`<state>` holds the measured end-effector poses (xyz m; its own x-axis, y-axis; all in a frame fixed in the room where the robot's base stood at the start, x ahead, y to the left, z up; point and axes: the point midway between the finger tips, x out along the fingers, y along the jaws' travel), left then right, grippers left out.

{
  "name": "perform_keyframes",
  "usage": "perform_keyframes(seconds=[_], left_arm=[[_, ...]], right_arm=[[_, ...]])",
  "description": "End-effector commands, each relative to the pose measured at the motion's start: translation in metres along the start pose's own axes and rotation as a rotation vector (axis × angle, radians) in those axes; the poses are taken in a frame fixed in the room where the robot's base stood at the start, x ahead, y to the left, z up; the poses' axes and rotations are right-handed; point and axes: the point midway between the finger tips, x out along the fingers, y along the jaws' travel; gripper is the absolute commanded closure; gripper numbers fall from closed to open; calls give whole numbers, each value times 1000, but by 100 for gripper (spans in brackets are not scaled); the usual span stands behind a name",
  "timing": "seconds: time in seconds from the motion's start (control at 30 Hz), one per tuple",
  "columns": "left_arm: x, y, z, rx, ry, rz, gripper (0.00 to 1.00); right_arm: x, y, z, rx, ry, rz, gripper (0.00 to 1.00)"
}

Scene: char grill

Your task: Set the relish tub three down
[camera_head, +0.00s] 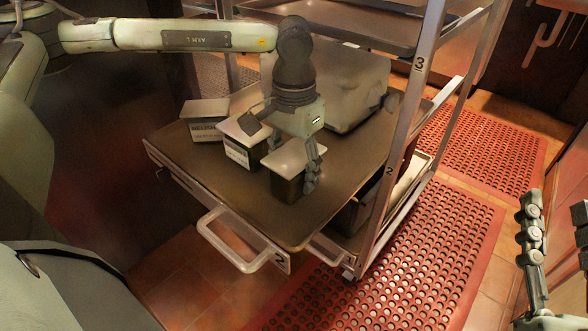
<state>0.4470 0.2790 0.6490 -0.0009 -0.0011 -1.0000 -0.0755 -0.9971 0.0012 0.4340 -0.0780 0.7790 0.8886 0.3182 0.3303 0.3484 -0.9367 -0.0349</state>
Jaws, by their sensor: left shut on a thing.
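Three relish tubs with pale lids form a row on the brown shelf tray (225,202): a left tub (206,131), a middle tub (237,155) and a right tub (288,187). The left and middle tubs show printed labels; the right one shows a dark side. My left gripper (284,145) reaches down from above and is shut on the right tub, one finger along its right side. I cannot tell whether that tub's base touches the tray. My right gripper (556,210) is open and empty at the right edge, partly cut off.
A large grey covered block (336,90) stands behind the tubs. A rack post (405,125) rises on the right, and an upper shelf (340,22) hangs above. A handle (236,240) juts from the front. The tray's front right is bare. Red perforated mats (440,250) cover the floor.

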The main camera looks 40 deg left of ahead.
Motion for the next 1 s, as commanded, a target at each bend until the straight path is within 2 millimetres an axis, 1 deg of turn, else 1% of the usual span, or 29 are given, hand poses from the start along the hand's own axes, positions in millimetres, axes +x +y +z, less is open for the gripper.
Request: perform_keyframes(seconds=[0.03,0.07,0.2,0.23,0.57,0.67,0.77,1.0], left_arm=[[1,0,0,0,1,0,87],[1,0,0,0,0,0,43],[0,0,0,0,0,0,25],[0,0,0,0,0,0,24],[-1,0,0,0,0,0,24],[-7,0,0,0,1,0,24],[-25,0,0,0,2,1,24],[-79,0,0,1,2,1,24]], right_arm=[[0,0,-1,0,9,0,60],[0,0,-2,0,14,0,60],[0,0,-3,0,14,0,60],[0,0,-3,0,14,0,60],[1,0,-2,0,7,0,60],[0,1,8,-1,-48,2,60],[-1,5,18,-13,-101,10,60],[-7,19,49,-41,-259,33,60]])
